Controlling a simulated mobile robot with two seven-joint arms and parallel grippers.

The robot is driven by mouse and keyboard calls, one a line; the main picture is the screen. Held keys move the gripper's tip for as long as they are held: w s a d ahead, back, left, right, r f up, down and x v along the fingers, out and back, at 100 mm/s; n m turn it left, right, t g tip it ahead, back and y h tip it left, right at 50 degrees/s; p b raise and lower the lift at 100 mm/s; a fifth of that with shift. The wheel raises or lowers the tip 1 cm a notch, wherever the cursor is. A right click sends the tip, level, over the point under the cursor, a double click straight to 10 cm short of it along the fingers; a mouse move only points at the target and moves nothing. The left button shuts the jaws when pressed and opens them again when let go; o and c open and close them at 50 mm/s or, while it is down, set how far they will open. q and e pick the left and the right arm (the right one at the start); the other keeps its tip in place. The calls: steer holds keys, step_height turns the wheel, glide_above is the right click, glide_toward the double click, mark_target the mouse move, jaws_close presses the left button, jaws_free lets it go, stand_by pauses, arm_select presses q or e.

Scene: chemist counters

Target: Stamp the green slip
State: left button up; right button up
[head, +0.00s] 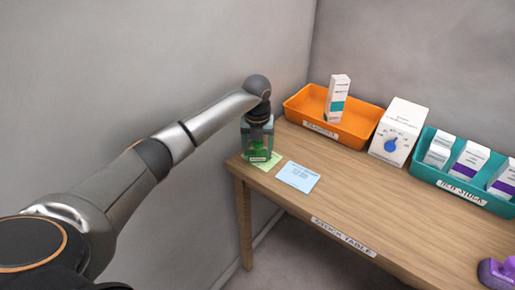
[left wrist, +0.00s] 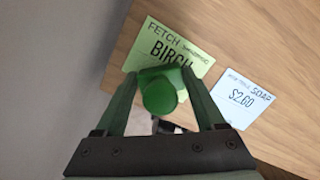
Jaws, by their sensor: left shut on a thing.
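The green slip (head: 273,160) lies near the left end of the wooden table; in the left wrist view the slip (left wrist: 188,48) reads "FETCH" and "BIRCH". My left gripper (head: 257,143) points down over the slip and is shut on a green stamp (head: 257,150). In the left wrist view the stamp's round green top (left wrist: 159,96) sits between the two fingers (left wrist: 160,80) and covers part of the slip. I cannot tell whether the stamp's base touches the paper. My right gripper is not in view.
A pale blue card (head: 298,177) lies right of the slip, marked "SOAP $2.60". An orange tray (head: 360,132) with a box, a white box with a blue dial (head: 404,122) and a teal tray (head: 453,187) stand along the back. A purple object (head: 496,273) is at front right. The table's middle is clear.

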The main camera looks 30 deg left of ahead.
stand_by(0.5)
arm_select(q)
step_height(320, 180, up, 7)
steer(key=p, duration=0.6)
stand_by(0.9)
